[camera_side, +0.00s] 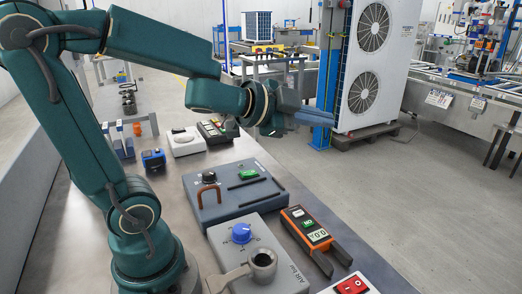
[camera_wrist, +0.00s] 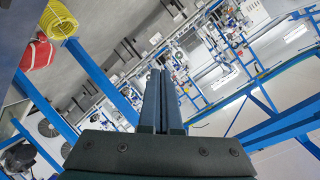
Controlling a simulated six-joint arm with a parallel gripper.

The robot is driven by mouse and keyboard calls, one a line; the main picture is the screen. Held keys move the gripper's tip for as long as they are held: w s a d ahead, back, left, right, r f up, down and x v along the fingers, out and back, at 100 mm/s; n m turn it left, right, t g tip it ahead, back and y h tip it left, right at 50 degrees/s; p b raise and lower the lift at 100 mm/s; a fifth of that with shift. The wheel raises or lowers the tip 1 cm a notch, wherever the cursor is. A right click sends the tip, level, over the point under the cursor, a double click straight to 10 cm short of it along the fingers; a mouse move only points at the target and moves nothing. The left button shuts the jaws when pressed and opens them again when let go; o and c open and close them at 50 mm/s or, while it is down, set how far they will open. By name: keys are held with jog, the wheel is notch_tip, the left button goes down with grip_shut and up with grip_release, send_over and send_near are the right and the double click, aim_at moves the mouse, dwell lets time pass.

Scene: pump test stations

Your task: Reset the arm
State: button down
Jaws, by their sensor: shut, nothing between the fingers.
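My gripper (camera_side: 316,117) is at the end of my green arm, raised above the table and pointing to the right in the side view. Its two long blue-grey fingers lie together with nothing between them. In the wrist view the shut fingers (camera_wrist: 161,98) point up the picture, with the room beyond them. The gripper touches nothing.
On the table (camera_side: 95,240) stand a grey box with a green button (camera_side: 240,190), a box with a blue knob (camera_side: 241,234), an orange clamp meter (camera_side: 306,228) and a red switch (camera_side: 352,285).

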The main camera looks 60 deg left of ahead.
jog(key=s+d+f+n+g, duration=0.2)
jog(key=s+f+n+g, duration=0.2)
jog(key=s, duration=0.4)
jog(key=s+d+f+n+g, duration=0.3)
jog(key=s+f+n+g, duration=0.1)
jog(key=s, duration=0.5)
jog(key=shift+n+g, duration=0.3)
jog(key=shift+n, duration=0.4)
